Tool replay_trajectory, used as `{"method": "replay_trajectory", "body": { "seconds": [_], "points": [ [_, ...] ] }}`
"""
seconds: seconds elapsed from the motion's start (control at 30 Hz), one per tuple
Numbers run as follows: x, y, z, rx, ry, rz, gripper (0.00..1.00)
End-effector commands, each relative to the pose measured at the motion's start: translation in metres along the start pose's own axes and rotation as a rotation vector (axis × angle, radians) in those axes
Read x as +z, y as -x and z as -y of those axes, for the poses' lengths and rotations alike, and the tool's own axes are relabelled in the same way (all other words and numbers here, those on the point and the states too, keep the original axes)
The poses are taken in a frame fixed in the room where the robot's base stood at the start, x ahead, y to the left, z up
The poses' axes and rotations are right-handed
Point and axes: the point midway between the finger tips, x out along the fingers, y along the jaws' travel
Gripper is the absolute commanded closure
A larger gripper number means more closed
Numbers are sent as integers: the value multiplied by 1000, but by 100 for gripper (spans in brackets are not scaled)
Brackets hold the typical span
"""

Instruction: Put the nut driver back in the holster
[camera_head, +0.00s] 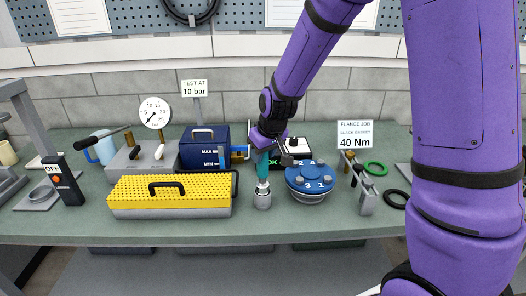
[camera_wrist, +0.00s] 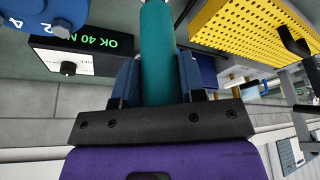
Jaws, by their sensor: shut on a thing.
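The nut driver has a teal handle (camera_head: 262,164) and stands about upright in my gripper (camera_head: 264,148). In the wrist view, the handle (camera_wrist: 158,50) runs between the two blue fingers of my gripper (camera_wrist: 158,82), which are shut on it. A pale lower part of the driver shows below the handle, right above a small grey metal cup (camera_head: 262,200), which looks like the holster, near the front of the bench. The driver's lower end meets the cup's mouth in the picture; how deep it sits inside I cannot tell. The holster is not clear in the wrist view.
A yellow perforated box (camera_head: 170,190) stands close left of the cup. A blue numbered flange (camera_head: 310,181) stands close right. A black display box (camera_wrist: 75,50) reads "OK 40 N". A grey rack of tools (camera_head: 366,196) is further right. The bench front (camera_head: 290,231) is clear.

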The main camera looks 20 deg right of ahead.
Motion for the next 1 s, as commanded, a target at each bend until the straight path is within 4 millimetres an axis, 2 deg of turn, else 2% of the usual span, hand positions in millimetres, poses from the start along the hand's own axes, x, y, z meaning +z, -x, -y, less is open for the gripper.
{"method": "replay_trajectory", "body": {
  "seconds": [1.0],
  "points": [
    [7,-19,0,1,-1,0,94]
  ]
}}
